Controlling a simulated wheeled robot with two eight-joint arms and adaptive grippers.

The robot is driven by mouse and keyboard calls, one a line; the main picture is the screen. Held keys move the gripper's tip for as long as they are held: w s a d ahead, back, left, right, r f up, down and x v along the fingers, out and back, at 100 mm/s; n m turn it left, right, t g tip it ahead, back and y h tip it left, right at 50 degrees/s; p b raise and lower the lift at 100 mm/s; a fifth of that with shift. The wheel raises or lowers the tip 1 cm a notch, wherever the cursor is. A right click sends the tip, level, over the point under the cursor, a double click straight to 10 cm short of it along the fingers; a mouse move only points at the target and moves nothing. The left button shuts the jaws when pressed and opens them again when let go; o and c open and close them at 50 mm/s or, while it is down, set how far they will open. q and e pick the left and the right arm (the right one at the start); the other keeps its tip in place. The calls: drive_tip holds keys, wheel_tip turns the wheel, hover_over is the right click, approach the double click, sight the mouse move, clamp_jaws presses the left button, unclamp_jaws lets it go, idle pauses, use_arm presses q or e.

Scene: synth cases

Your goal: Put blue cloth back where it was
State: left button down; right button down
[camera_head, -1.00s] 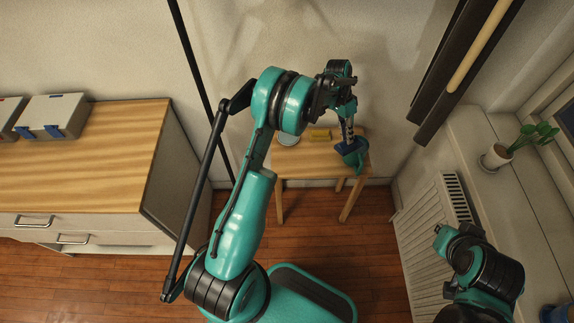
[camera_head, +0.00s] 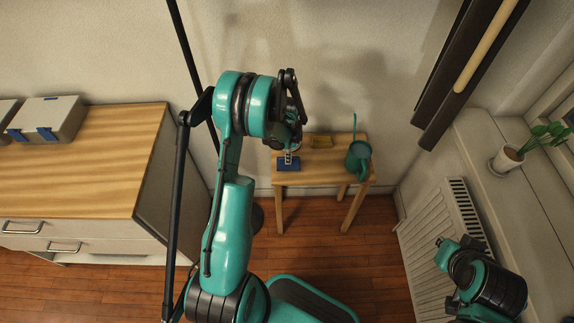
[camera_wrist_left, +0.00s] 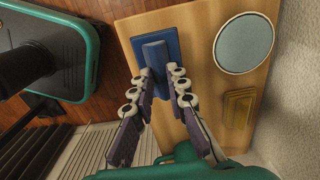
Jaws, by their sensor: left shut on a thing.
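The blue cloth (camera_head: 288,166) is at the front left of the small wooden table (camera_head: 318,174). In the left wrist view the cloth (camera_wrist_left: 176,45) is a flat dark-blue piece with a raised lighter-blue part. My left gripper (camera_head: 289,154) is over it; in the left wrist view its fingertips (camera_wrist_left: 160,73) are shut on the raised part. The cloth is at or just above the tabletop; I cannot tell whether it touches.
A teal watering can (camera_head: 357,160) stands at the table's right. A yellow sponge-like block (camera_head: 320,141) lies at the back, and a round grey disc (camera_wrist_left: 244,43) is beside the cloth. A wooden-topped cabinet (camera_head: 90,165) stands left; a radiator (camera_head: 440,235) is right.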

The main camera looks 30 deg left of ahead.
use_arm(q)
drive_tip(key=shift+s+a+f, duration=0.1)
drive_tip(key=shift+a+f, duration=0.1)
wheel_tip(320, 180, down, 4)
drive_tip(key=shift+b, duration=1.1)
drive_tip(key=shift+r, duration=0.1)
drive_tip(key=c, duration=1.5)
unclamp_jaws()
drive_tip(key=shift+r, duration=0.1)
